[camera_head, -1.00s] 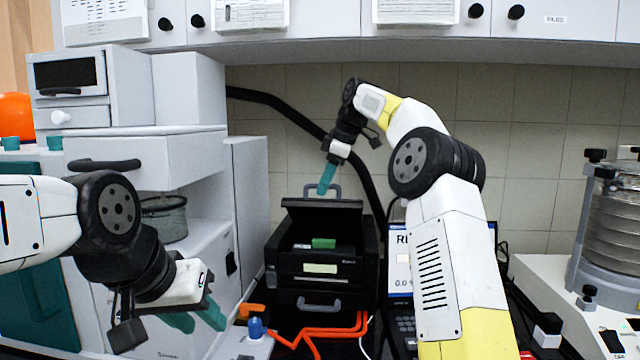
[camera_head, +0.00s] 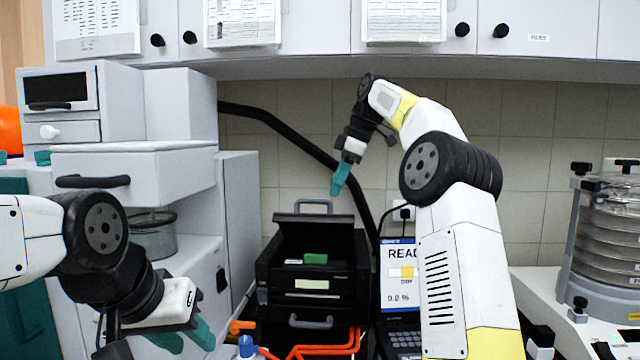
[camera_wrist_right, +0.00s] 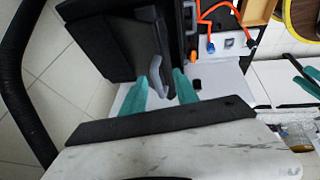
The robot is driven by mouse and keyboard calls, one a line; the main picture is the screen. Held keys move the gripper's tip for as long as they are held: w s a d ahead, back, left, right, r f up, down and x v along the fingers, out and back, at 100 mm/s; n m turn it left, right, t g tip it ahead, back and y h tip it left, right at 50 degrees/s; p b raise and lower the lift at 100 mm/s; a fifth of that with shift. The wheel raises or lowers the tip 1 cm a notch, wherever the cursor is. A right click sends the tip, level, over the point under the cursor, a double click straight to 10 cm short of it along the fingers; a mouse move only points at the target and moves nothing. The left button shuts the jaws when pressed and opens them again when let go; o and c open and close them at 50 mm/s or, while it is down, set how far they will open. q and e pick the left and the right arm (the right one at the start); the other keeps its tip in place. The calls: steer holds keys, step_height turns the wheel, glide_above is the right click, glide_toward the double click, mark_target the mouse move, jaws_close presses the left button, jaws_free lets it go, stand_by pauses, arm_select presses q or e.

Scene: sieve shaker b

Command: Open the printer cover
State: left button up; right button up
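The black printer (camera_head: 310,284) stands on the bench in the middle of the head view. Its cover (camera_head: 318,232) is raised, with a grey handle (camera_head: 313,205) along the top edge. A green piece (camera_head: 315,259) shows inside the opening. My right gripper (camera_head: 340,180) is above and to the right of the handle, apart from it. In the right wrist view its teal fingers (camera_wrist_right: 160,92) are spread and empty, with the handle (camera_wrist_right: 158,72) beyond the tips. My left gripper (camera_head: 188,338) hangs at the lower left, away from the printer; how far its fingers are apart is unclear.
A laptop-like device (camera_head: 401,290) stands right of the printer, partly behind my right arm. Orange cables (camera_head: 325,347) lie in front. A white cabinet unit (camera_head: 237,220) stands left, a sieve stack (camera_head: 610,245) far right. Wall cupboards (camera_head: 290,50) hang above.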

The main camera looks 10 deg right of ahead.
steer(key=s+d, duration=0.4)
steer(key=d, duration=0.2)
steer(key=shift+s+d, duration=0.15)
steer(key=shift+s, duration=0.1)
